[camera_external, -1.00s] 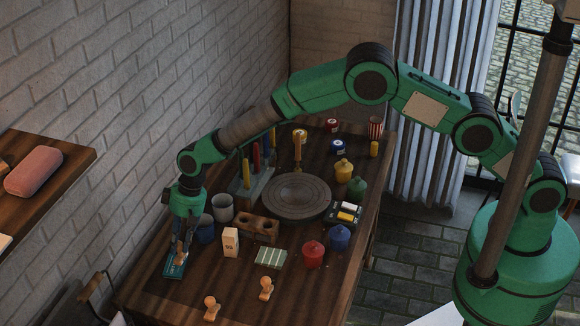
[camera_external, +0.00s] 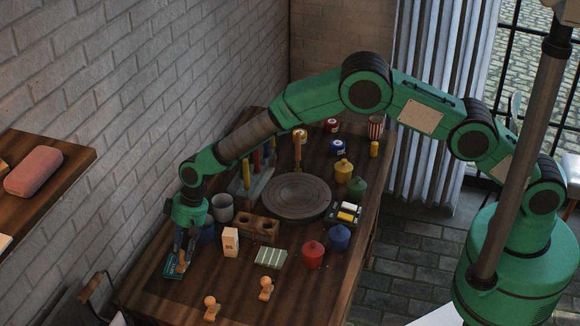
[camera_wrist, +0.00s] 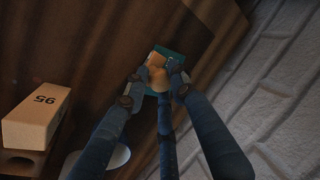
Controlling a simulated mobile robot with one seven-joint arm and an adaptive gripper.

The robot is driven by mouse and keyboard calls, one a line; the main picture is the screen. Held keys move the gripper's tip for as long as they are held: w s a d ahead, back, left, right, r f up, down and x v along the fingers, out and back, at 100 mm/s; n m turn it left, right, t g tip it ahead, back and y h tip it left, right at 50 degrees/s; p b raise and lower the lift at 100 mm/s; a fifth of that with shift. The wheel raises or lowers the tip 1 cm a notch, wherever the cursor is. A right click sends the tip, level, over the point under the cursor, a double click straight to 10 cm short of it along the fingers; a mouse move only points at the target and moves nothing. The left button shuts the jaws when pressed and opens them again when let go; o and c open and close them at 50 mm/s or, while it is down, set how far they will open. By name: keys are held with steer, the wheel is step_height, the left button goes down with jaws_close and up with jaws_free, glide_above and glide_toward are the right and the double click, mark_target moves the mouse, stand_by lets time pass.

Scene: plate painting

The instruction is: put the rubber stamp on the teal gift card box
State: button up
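The teal gift card box (camera_external: 171,268) lies flat near the left edge of the table. A tan rubber stamp (camera_external: 182,263) is at the box, between the fingers of my gripper (camera_external: 184,250), which points down there. The fingers appear to press on the stamp from both sides. Its underside is hidden, so I cannot tell whether it touches the box.
A pale box marked 95 (camera_external: 230,242), a blue cup (camera_external: 206,232) and a grey cup (camera_external: 222,208) stand close by. Two orange-tan stamp-like pieces (camera_external: 266,288) stand at the table's front. The brick wall (camera_wrist: 270,90) is close on the left in the external view.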

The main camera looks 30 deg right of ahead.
steer(key=shift+o, duration=1.1)
steer(key=shift+r, duration=0.1)
steer(key=shift+r, duration=0.15)
steer(key=p+v, duration=0.1)
steer(key=v, duration=1.1)
steer(key=shift+w, duration=0.1)
